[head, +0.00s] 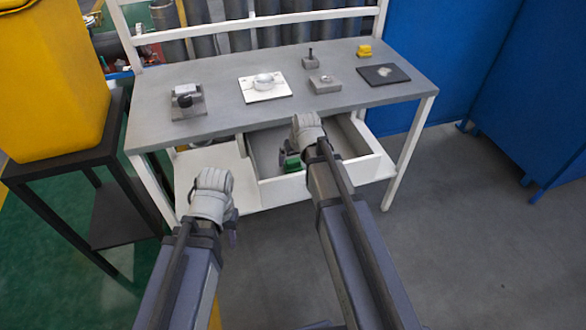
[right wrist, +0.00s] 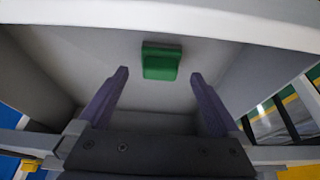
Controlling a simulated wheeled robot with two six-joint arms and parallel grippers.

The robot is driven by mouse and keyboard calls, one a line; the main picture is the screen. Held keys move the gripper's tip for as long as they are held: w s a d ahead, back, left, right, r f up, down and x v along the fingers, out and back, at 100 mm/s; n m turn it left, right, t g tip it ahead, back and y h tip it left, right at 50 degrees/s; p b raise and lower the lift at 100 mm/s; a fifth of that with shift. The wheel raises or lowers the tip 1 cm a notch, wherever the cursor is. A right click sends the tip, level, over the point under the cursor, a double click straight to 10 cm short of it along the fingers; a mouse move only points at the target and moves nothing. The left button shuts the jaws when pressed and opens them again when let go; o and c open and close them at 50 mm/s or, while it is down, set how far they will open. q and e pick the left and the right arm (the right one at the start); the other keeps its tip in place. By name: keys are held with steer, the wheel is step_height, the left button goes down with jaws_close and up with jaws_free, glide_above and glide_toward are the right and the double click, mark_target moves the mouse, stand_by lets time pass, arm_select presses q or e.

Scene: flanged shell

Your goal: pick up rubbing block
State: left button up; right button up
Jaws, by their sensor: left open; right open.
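A green block, which looks like the rubbing block (head: 292,163), lies in the open drawer (head: 322,175) below the bench top. In the right wrist view the block (right wrist: 161,64) lies on the pale drawer floor, just beyond my fingertips. My right gripper (head: 307,134) is over the drawer, its fingers hidden in the head view. In the right wrist view the right gripper (right wrist: 160,76) is open and empty, with one purple finger on each side of the block's line, apart from it. My left gripper (head: 212,197) is open, left of the drawer, in front of the bench; its fingertips are mostly hidden.
The grey bench top (head: 225,125) carries a grey fixture (head: 188,102), a white plate with a round part (head: 264,86), small grey blocks (head: 325,84), a yellow item (head: 364,51) and a black mat (head: 383,74). The drawer walls surround the block. Floor on the right is clear.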

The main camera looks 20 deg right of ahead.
mark_target(294, 161)
steer(key=b+x, duration=0.4)
steer(key=x, duration=0.1)
steer(key=shift+w+f+b, duration=0.1)
steer(key=shift+w+b, duration=0.05)
steer(key=shift+b, duration=0.15)
steer(key=c, duration=1.4)
